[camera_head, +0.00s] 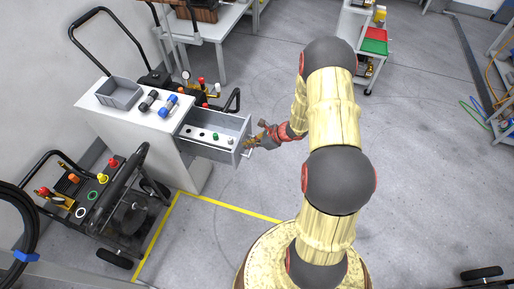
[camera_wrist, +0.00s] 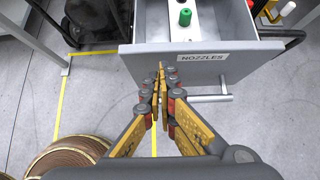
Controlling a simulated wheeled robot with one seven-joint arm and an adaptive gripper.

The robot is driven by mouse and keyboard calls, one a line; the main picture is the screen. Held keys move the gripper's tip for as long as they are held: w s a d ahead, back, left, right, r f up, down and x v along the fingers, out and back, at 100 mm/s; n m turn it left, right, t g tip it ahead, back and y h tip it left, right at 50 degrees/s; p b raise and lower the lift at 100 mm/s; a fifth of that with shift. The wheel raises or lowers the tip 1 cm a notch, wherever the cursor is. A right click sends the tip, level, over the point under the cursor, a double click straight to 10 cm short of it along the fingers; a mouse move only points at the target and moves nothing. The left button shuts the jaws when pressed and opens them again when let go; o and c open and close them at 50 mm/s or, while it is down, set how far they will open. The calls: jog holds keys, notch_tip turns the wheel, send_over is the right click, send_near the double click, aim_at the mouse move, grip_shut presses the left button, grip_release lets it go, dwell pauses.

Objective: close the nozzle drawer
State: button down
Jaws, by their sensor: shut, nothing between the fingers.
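I cannot tell whether the tips touch the panel. In the head view my gripper (camera_head: 250,143) is at the drawer's outer end.
A grey bin (camera_head: 119,93) and dumbbell-like parts (camera_head: 168,104) sit on the cabinet top. Pressure washers stand at front left (camera_head: 95,205) and behind the cabinet. A cart with red and green trays (camera_head: 374,40) stands at the back.

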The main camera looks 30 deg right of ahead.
jog(key=shift+w+a, duration=0.3)
jog(key=shift+w, duration=0.1)
jog(key=w+a+b, duration=0.1)
jog(key=w+a, duration=1.5)
jog(key=w, duration=0.5)
jog(key=shift+w+a+b, duration=0.25)
jog(key=shift+a+b, duration=0.05)
jog(key=shift+a, duration=0.1)
